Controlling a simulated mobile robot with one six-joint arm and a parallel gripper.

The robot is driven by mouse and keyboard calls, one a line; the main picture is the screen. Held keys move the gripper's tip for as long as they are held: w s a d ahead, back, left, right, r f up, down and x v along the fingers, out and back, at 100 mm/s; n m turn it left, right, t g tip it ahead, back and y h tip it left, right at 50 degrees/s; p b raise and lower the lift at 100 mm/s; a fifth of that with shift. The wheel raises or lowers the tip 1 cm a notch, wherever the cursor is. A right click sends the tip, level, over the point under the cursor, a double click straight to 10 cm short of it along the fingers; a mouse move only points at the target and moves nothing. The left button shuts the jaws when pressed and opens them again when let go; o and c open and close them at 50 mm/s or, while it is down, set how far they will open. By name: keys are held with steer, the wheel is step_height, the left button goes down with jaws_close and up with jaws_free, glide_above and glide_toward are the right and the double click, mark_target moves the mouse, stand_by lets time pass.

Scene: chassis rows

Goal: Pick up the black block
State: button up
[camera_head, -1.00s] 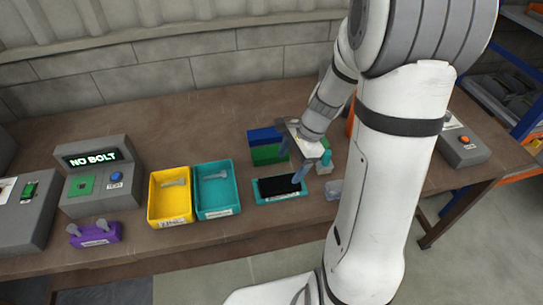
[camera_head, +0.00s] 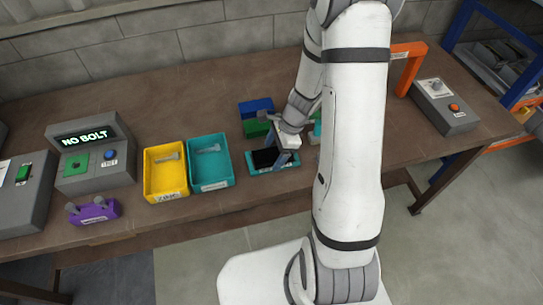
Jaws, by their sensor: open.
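The black block (camera_head: 264,158) lies in a shallow teal tray (camera_head: 258,173) near the front edge of the bench. My gripper (camera_head: 275,147) is open and pointed down at the right side of the tray. One finger stands in front, at the block's right end, and the other is behind it. The gripper body and arm hide part of the area behind. I cannot tell whether the block is between the fingers or how high the fingertips are.
A teal bin (camera_head: 213,185) and a yellow bin (camera_head: 168,195) with bolts stand left of the tray. A blue and green block stack (camera_head: 255,118) is close behind. A grey box reading NO BOLT (camera_head: 92,157) and a purple holder (camera_head: 92,211) are farther left. An orange frame (camera_head: 411,67) stands right.

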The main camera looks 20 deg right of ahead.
steer(key=c, duration=1.4)
